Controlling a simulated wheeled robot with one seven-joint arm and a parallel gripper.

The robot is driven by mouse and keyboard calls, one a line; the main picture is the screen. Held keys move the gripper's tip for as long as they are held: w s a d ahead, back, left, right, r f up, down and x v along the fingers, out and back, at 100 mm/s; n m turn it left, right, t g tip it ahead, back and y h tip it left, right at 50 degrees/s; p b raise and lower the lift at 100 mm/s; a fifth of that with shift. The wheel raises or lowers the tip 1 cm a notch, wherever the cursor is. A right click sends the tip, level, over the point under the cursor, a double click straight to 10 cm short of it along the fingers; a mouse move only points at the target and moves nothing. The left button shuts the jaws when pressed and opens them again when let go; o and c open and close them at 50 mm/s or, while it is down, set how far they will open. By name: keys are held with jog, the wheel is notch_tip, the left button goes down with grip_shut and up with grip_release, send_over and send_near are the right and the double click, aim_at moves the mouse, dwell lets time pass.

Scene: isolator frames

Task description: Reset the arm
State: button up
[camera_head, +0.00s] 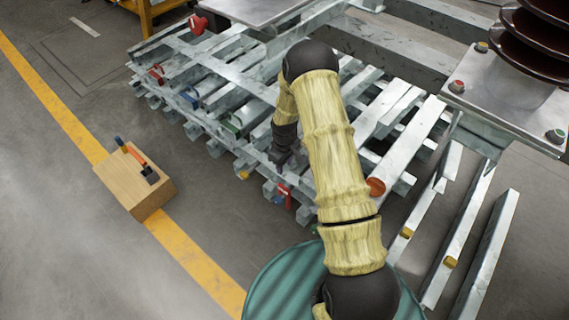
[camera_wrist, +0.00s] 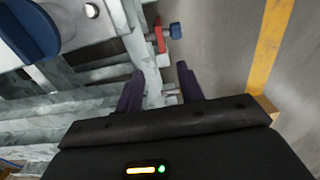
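My arm, in a pale yellow sleeve, reaches from the bottom of the head view up over the grey metal frames. It bends at a black elbow, and my gripper (camera_head: 280,160) hangs down over the near edge of the frames. In the wrist view the two dark fingers of my gripper (camera_wrist: 160,86) stand apart with nothing held between them. Past the fingertips are a metal beam and grey floor. A red part (camera_wrist: 159,36) with a blue knob (camera_wrist: 176,30) is fixed near the frame's edge, beyond the fingers and apart from them.
Stacked metal frames (camera_head: 225,85) lie under my arm. A wooden box (camera_head: 151,196) with tools on top stands on the floor at left, by a yellow line (camera_head: 190,258). A teal round ribbed thing (camera_head: 278,280) is at the bottom. Brown insulator discs (camera_head: 540,35) stand upper right. The left floor is mostly clear.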

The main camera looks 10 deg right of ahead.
dwell(0.3)
jog(key=s+r+m+t+p, duration=0.15)
jog(key=s+r, duration=0.25)
jog(key=r, duration=0.5)
jog(key=s+r+m, duration=0.2)
jog(key=s+r, duration=0.2)
jog(key=r, duration=0.4)
jog(key=s+r+m+p, duration=0.1)
jog(key=s+r, duration=0.3)
jog(key=r, duration=0.5)
jog(key=s+r+m+t+p, duration=0.1)
jog(key=s+r+m+p, duration=0.15)
jog(key=s+r, duration=0.55)
jog(key=w+p+v, duration=0.2)
jog(key=p+v, duration=0.9)
jog(key=p, duration=0.1)
jog(key=w+r+p+v, duration=0.1)
jog(key=w+p+v, duration=0.2)
jog(key=p+v, duration=0.9)
jog(key=w+p+v, duration=0.2)
jog(key=p+v, duration=0.9)
jog(key=p, duration=0.1)
jog(key=shift+s+r, duration=0.25)
jog(key=shift+r, duration=0.45)
